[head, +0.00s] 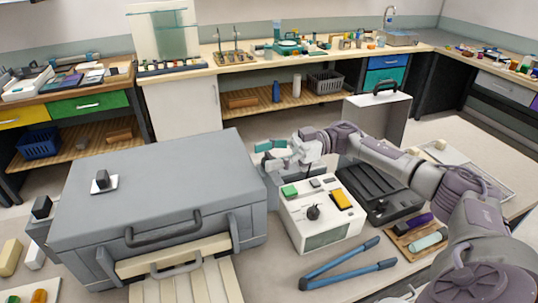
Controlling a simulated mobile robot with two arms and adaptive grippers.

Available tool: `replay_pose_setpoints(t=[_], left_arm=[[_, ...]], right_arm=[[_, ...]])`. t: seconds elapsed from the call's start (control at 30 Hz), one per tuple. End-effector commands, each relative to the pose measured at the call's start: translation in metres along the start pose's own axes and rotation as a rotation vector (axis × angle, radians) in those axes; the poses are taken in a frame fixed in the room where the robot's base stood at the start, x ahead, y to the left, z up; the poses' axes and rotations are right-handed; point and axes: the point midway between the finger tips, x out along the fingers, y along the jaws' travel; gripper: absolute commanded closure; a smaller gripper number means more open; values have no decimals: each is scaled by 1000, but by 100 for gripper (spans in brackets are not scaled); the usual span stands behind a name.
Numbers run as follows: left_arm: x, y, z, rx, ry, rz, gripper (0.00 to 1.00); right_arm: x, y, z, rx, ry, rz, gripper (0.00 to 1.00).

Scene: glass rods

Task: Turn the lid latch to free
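A large grey box-shaped unit with a broad closed lid (150,178) stands at the left of the work table. A small black latch knob (102,178) sits on a white plate on the left part of the lid's top. Which way the knob is turned is too small to tell. A dark bar handle (163,232) is on the unit's front. My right gripper (269,155), with teal fingertips, is to the right of the lid in the picture, well apart from the knob. Its fingers are spread and nothing shows between them. My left gripper is not in view.
A white control box (318,238) with green and yellow buttons and a black knob stands right of the grey unit. Blue-handled tongs (345,264) lie in front. The space above the lid is clear.

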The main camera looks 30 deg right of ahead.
Motion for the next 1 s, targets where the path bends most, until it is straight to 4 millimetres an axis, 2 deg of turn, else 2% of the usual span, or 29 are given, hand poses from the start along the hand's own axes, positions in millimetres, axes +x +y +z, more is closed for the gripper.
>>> replay_pose_setpoints(t=[0.23, 0.33, 0.8, 1.0], left_arm=[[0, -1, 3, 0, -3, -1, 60], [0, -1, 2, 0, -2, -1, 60], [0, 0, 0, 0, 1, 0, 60], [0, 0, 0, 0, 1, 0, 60]], right_arm=[[-2, 0, 0, 0, -1, 2, 36], [-10, 1, 0, 0, -2, 4, 36], [-100, 2, 0, -2, 0, 4, 36], [-118, 1, 0, -1, 0, 1, 36]])
